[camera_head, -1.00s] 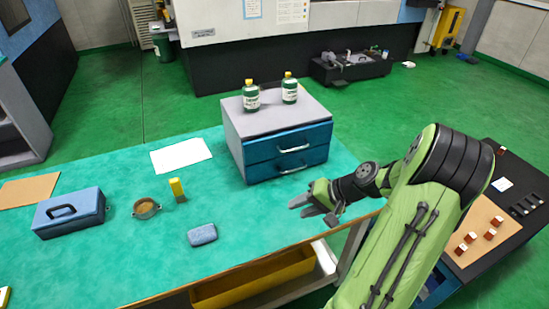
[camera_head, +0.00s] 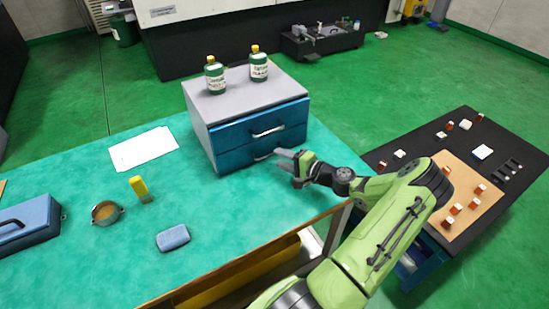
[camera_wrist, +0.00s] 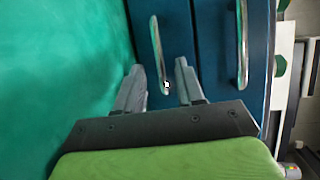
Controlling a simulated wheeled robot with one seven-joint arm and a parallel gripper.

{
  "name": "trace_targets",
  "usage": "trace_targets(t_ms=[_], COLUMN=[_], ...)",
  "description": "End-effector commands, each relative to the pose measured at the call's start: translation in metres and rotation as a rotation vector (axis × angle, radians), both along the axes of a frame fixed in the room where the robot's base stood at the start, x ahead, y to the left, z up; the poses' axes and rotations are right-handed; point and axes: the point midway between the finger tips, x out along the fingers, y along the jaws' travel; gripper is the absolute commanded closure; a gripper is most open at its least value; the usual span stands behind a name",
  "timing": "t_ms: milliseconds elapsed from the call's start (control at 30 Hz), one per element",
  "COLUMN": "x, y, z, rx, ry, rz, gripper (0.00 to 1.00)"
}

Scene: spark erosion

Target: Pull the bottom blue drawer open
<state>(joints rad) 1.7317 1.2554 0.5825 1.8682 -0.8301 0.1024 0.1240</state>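The bottom blue drawer (camera_head: 236,160) is shut in the grey drawer cabinet (camera_head: 199,125) on the green table. Its metal handle (camera_head: 263,156) is partly hidden by my gripper (camera_head: 284,158) in the head view. In the wrist view the cabinet appears turned on its side, with the bottom drawer's handle (camera_wrist: 157,45) at left, nearer the green surface. My gripper (camera_wrist: 160,68) is open there, one finger on each side of that handle's near end. I cannot tell whether the fingers touch it.
The shut top drawer (camera_head: 235,133) is just above, with its own handle (camera_head: 268,131). Two green bottles (camera_head: 215,77) stand on the cabinet. A blue case (camera_head: 174,237), a yellow object (camera_head: 139,188) and a round bowl (camera_head: 106,212) lie on the table (camera_head: 215,205).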

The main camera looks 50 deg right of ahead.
Motion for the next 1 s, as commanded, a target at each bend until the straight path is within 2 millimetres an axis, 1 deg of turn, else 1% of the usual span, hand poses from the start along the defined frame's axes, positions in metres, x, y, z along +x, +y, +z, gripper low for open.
trace_targets(t_ms=[33,100,200,300,467,500,733,1000], x=[0.011,0.022,0.031,0.035,0.035,0.035,0.035,0.034], y=[0.002,0.002,0.003,0.003,0.003,0.003,0.003,0.003], z=[-0.003,-0.006,-0.007,-0.007,-0.007,-0.007,-0.007,-0.007], rx=[0.000,-0.001,-0.001,0.001,0.001,0.001,0.000,0.000], ry=[-0.002,0.000,-0.001,0.000,0.001,0.001,0.001,0.001], rz=[0.002,0.002,-0.001,-0.001,-0.001,-0.001,-0.001,0.000], gripper=[0.62,0.62,0.62,0.62,0.62,0.64,0.99,1.00])
